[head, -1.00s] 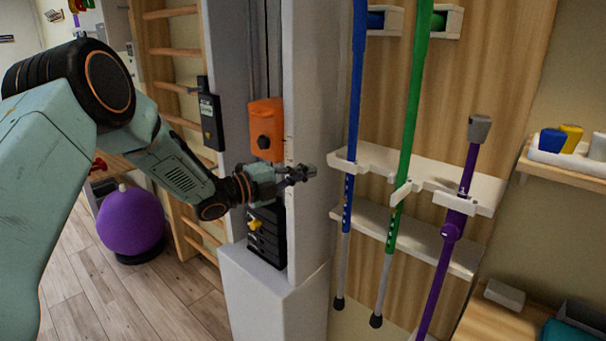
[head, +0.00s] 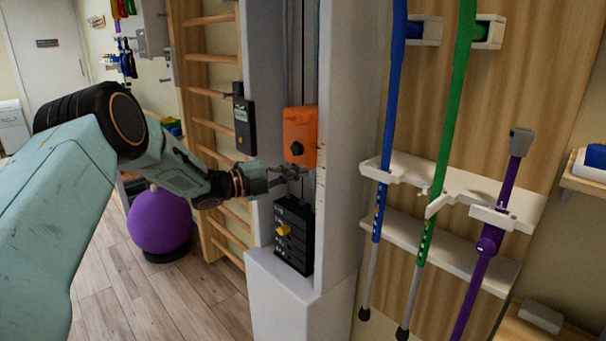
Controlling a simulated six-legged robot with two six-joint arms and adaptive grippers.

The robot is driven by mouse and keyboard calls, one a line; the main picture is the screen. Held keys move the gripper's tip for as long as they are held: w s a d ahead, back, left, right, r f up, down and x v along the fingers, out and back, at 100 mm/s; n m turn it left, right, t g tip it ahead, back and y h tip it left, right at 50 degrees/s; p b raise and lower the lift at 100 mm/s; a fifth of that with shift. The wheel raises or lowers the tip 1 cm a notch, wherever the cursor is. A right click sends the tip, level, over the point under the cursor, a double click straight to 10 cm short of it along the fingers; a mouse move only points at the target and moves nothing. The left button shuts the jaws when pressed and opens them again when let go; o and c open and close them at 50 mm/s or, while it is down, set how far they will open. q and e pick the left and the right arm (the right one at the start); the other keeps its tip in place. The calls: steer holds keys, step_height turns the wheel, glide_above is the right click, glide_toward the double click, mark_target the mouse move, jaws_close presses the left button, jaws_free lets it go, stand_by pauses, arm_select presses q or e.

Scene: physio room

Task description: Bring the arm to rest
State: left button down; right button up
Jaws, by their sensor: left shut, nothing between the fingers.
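My left arm comes in from the left of the head view. Its gripper (head: 290,173) is shut and empty. In the picture it lies over the front of the white pulley column (head: 340,130), just below the orange block (head: 299,137) and above the black weight stack (head: 293,236) with its yellow pin. I cannot tell whether the fingers touch the column. My right gripper is not in view.
Blue (head: 387,130), green (head: 449,130) and purple (head: 490,240) poles stand in a white rack (head: 465,262) on the right. Wooden wall bars (head: 207,95) and a purple ball (head: 160,220) are to the left. The wood floor (head: 105,290) there is clear.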

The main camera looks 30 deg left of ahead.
arm_select(q)
steer(key=s+d+f+n+g+y, duration=0.1)
steer(key=s+d+f+n+y, duration=0.2)
steer(key=s+f+n, duration=0.35)
steer(key=s+d+f+n+g+y, duration=0.2)
steer(key=s+f+n, duration=0.1)
steer(key=f+n, duration=0.6)
steer(key=s+d+f+n+g+y, duration=0.1)
steer(key=s+d+f+n+y, duration=0.2)
steer(key=s+f+n, duration=0.45)
steer(key=s+d+f+n+g+y, duration=0.1)
steer(key=s+f+g, duration=0.2)
steer(key=s, duration=0.8)
steer(key=s+d+f+g+y, duration=0.1)
steer(key=s+f+g, duration=0.3)
steer(key=s, duration=0.7)
steer(key=s+d+f+n+g, duration=0.1)
steer(key=s+d+f+g, duration=0.1)
steer(key=s, duration=1)
step_height(320, 180, down, 2)
steer(key=shift+d+f+n+g+y, duration=0.2)
steer(key=shift+d+n+g+y, duration=0.15)
steer(key=shift+g, duration=0.35)
steer(key=shift+w+a, duration=0.1)
steer(key=shift+a, duration=0.05)
